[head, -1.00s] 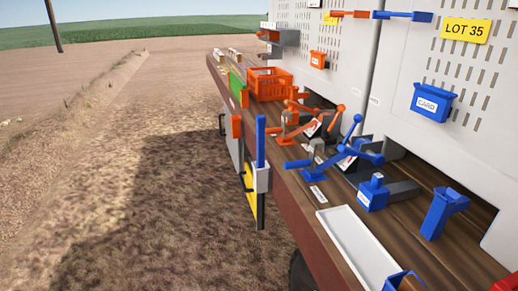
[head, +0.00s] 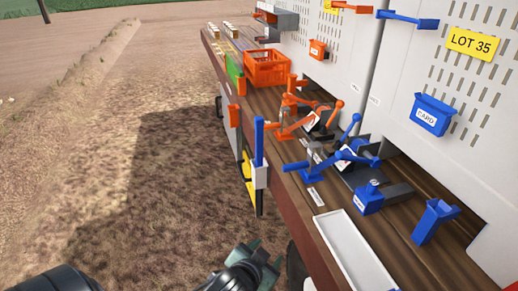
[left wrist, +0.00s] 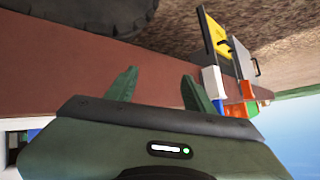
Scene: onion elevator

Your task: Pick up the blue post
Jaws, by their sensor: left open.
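The blue post (head: 259,140) stands upright in a white holder (head: 260,177) on the outer side of the wooden bench. In the left wrist view a small piece of blue post (left wrist: 219,106) shows beside the white holder (left wrist: 212,79), right of the fingers and partly covered by my gripper. My left gripper (head: 266,257) is at the bottom of the head view, below and apart from the post. Its fingers (left wrist: 160,78) are open and empty. My right gripper is not in view.
The bench (head: 318,236) carries blue and orange lever clamps, a white tray (head: 353,250) and an orange crate (head: 267,69). A yellow panel (head: 248,172) hangs by the holder. A tyre (left wrist: 100,15) is near in the left wrist view. Open soil lies left of the bench.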

